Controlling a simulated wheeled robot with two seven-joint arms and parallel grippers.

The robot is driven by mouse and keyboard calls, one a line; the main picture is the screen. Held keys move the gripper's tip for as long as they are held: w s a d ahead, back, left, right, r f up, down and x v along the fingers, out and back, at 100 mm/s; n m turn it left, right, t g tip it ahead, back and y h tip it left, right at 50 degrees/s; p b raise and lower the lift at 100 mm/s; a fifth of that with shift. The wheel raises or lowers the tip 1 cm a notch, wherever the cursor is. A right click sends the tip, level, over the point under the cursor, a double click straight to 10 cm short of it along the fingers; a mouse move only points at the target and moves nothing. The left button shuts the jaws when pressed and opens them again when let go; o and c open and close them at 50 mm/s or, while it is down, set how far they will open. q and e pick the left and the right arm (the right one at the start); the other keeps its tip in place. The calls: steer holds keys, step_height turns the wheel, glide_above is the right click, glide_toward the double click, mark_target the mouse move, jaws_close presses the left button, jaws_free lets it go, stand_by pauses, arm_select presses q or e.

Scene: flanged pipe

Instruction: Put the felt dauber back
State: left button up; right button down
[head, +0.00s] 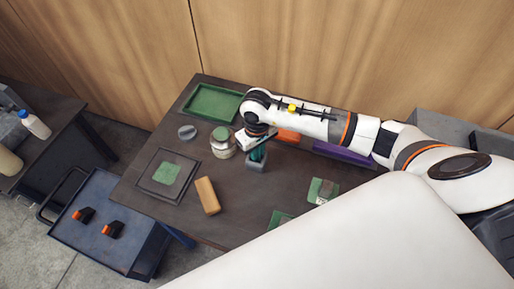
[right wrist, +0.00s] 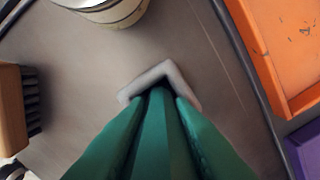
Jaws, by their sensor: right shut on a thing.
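My right gripper (head: 258,143) is over the middle of the dark table and points down. It is shut on a green thing, which I take to be the felt dauber (head: 257,155). In the right wrist view long green strips (right wrist: 158,140) run from the bottom edge to a pale grey angular piece (right wrist: 155,78). In the head view a grey block-like holder (head: 256,166) is directly below the green part. The dauber's lower end is hidden, so I cannot tell whether it is inside the holder or just above it. My left gripper is not in view.
A wooden brush (head: 207,195) lies front left. An orange tray (head: 288,136) and a purple tray (head: 345,153) are to the right. A green tray (head: 212,102) is at the back left.

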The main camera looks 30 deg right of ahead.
steer(key=shift+f+b, duration=0.2)
steer(key=shift+b, duration=0.1)
steer(key=c, duration=1.3)
jaws_free()
steer(key=shift+r, duration=0.1)
steer(key=shift+o, duration=0.2)
steer(key=shift+r+p, duration=0.25)
steer(key=shift+p, duration=0.15)
steer(key=shift+w+r+b, duration=0.1)
steer(key=shift+r+b, duration=0.25)
steer(key=shift+b, duration=0.05)
step_height(320, 180, up, 10)
steer(key=b, duration=0.3)
steer(key=shift+f, duration=0.2)
steer(key=shift+r+b, duration=0.3)
steer(key=shift+r, duration=0.45)
